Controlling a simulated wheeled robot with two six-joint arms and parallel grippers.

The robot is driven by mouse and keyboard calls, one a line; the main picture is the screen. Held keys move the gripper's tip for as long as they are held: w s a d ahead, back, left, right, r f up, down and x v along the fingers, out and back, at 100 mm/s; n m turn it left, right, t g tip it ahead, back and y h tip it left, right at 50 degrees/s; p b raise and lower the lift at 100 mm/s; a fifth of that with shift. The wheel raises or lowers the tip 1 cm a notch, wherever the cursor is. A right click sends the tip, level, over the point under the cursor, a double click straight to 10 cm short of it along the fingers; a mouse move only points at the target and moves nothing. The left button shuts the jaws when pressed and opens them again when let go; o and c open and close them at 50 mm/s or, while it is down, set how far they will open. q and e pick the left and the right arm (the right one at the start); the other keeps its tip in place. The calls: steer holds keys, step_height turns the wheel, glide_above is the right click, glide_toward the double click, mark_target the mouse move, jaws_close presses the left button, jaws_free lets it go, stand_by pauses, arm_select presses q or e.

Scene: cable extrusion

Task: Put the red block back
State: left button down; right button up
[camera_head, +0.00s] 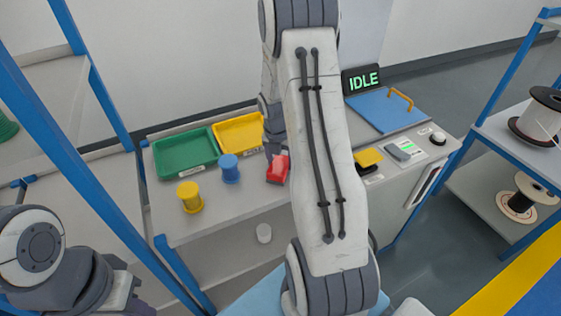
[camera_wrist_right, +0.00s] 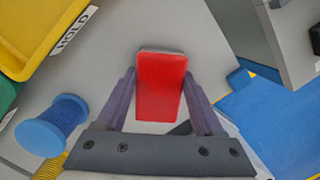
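The red block (camera_head: 278,169) is at the front middle of the grey worktop, right of the blue spool. My right gripper (camera_head: 273,152) reaches down to it, partly hidden behind my right arm. In the right wrist view the red block (camera_wrist_right: 161,85) lies between the two purple fingers of my right gripper (camera_wrist_right: 160,75), which touch its sides. Whether the block is clear of the worktop I cannot tell. Part of my left arm shows at the lower left of the head view; its fingers are out of sight.
A green tray (camera_head: 186,171), a yellow tray (camera_head: 222,143) labelled HOLD, a blue spool (camera_head: 229,168) and a yellow spool (camera_head: 190,198) stand to the left on the worktop.

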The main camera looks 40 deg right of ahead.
mark_target(278, 165)
steer(key=o, duration=0.4)
step_height(278, 165, up, 12)
steer(key=a, duration=0.2)
steer(key=a+r+m, duration=0.2)
steer(key=a+m, duration=0.1)
steer(key=a, duration=0.7)
steer(key=s+a+r+m+y, duration=0.15)
steer(key=s+a+m, duration=0.3)
steer(key=a, duration=0.55)
steer(key=s+a+m, duration=0.3)
steer(key=s+a, duration=0.1)
steer(key=s, duration=0.1)
steer(key=s+a+m, duration=0.3)
steer(key=s+a, duration=0.1)
steer(key=s, duration=0.2)
steer(key=s+a+m+y, duration=0.1)
steer(key=s+a+m, duration=0.2)
steer(key=s+a, duration=0.2)
steer(key=shift+s+r+m+g+p, duration=0.3)
steer(key=shift+s+m+p, duration=0.05)
steer(key=shift+s, duration=0.4)
